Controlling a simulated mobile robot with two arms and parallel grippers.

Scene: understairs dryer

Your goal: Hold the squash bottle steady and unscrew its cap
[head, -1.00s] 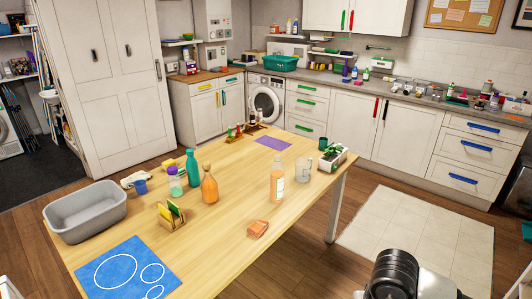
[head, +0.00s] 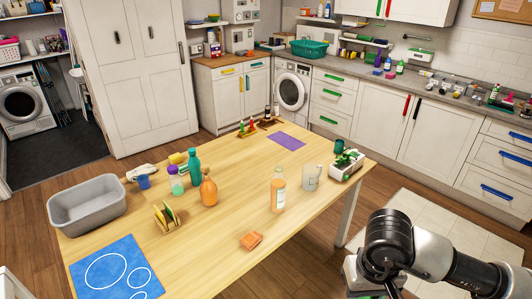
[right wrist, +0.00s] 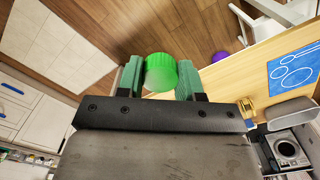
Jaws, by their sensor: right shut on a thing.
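A clear bottle of orange liquid with a white label (head: 278,190), which looks like the squash bottle, stands upright on the wooden table (head: 235,225). No coloured cap shows on its narrow top, though it is small in the picture. My right gripper (right wrist: 160,78) is shut on a green ribbed round cap (right wrist: 161,73), held between its two green fingers. In the head view my right arm is at the lower right, away from the bottle, and its fingers are hidden. My left gripper is in neither view. Nothing grips the bottle.
An orange bottle (head: 209,190) and a teal bottle (head: 194,168) stand left of the bottle. A glass mug (head: 311,177) and a planter (head: 346,166) are close on its right. A grey tub (head: 88,207) and blue mat (head: 117,270) are at left.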

